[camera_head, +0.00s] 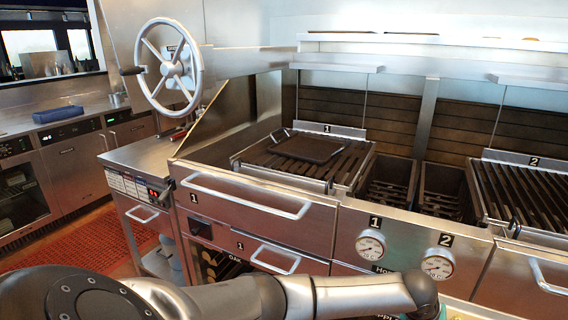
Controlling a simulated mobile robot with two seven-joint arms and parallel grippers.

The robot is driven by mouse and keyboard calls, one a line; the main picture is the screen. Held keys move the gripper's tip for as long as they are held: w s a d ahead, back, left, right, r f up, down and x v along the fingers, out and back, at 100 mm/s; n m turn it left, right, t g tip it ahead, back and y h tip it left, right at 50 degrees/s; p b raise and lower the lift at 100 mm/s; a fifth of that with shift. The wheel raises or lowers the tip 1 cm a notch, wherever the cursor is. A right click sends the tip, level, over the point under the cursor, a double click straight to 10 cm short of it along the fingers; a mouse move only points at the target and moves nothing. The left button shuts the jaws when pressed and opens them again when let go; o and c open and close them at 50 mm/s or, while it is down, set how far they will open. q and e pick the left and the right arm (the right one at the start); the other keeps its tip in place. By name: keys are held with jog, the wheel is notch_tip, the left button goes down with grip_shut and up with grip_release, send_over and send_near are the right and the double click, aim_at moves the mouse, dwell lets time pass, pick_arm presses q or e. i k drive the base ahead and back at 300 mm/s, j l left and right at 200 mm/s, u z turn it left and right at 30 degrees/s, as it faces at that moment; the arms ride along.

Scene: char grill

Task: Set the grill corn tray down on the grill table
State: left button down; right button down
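A dark, flat, square tray (308,147) with a raised rim lies on the left grill grate (345,172), the one marked 1. Nothing shows on it, and I see no corn. I cannot tell whether it is the grill corn tray. One of my arms crosses the bottom edge of the view from the left, and its far end bends down out of the picture. Neither of my grippers shows, so what they hold is hidden. No separate grill table can be made out.
The steel grill front has a long handle (246,196) and two dials (370,245). A spoked handwheel (170,67) stands at the left. The right grate (525,193) is largely clear. A blue case (58,114) lies on the far left counter. A pale strip shows at bottom right.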

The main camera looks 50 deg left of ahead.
aim_at(155, 154)
jog(key=j+z, duration=0.1)
jog(key=z, duration=0.35)
jog(key=j+z, duration=0.15)
jog(key=z, duration=0.3)
jog(key=j+z, duration=0.1)
jog(key=z, duration=0.35)
jog(key=j+z, duration=0.1)
jog(key=z, duration=0.4)
jog(key=k+z, duration=0.1)
jog(key=z, duration=0.35)
jog(key=k+z, duration=0.2)
jog(key=k, duration=0.5)
jog(key=k+u, duration=0.2)
jog(key=k, duration=0.55)
jog(key=k+u, duration=0.1)
jog(key=k, duration=2.1)
jog(key=j, duration=0.1)
